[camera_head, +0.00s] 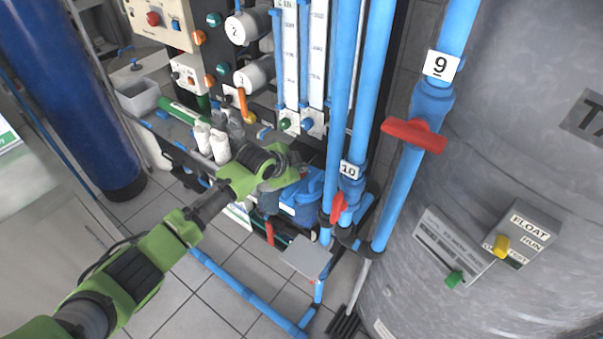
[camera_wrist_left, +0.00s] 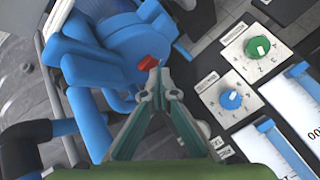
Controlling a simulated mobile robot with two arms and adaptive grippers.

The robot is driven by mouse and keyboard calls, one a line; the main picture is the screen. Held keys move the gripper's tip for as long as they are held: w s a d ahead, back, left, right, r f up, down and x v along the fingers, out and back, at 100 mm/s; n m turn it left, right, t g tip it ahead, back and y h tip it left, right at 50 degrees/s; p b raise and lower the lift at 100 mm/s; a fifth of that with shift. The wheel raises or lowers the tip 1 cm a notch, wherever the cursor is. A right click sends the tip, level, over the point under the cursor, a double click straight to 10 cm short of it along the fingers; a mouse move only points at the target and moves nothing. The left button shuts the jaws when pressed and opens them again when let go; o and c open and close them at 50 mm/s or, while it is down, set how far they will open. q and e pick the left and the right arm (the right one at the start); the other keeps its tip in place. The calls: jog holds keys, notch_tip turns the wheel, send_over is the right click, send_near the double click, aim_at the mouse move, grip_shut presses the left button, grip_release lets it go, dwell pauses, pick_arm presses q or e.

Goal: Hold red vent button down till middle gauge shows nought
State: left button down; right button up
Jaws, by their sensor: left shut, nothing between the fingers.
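My left gripper (camera_head: 293,174) reaches in from the left to the blue housing (camera_head: 309,195) low on the rack; it is shut and empty. In the left wrist view its closed fingertips (camera_wrist_left: 158,84) point at a small red button (camera_wrist_left: 149,63) on the blue housing (camera_wrist_left: 135,40). The tips appear very close to the button; I cannot tell whether they touch it or whether it is pressed in. In the head view the button is hidden behind my gripper. I cannot make out the middle gauge in either view. My right gripper is not in view.
Blue pipes with a red-handled valve tagged 9 (camera_head: 414,134) and one tagged 10 (camera_head: 338,208) stand to the right. A large grey tank (camera_head: 520,150) fills the right side. Green (camera_wrist_left: 258,47) and blue (camera_wrist_left: 231,99) knobs sit beside the fingers. White bottles (camera_head: 219,144) stand near my arm.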

pick_arm(q)
jog(key=shift+f+b, duration=0.3)
jog(key=shift+f, duration=0.25)
dwell(1.4)
jog(key=shift+r, duration=0.15)
dwell(1.2)
jog(key=shift+r+p, duration=0.8)
jog(key=shift+p, duration=0.1)
notch_tip(320, 180, up, 5)
jog(key=p, duration=0.4)
jog(key=shift+r+p, duration=0.1)
jog(key=shift+p, duration=0.2)
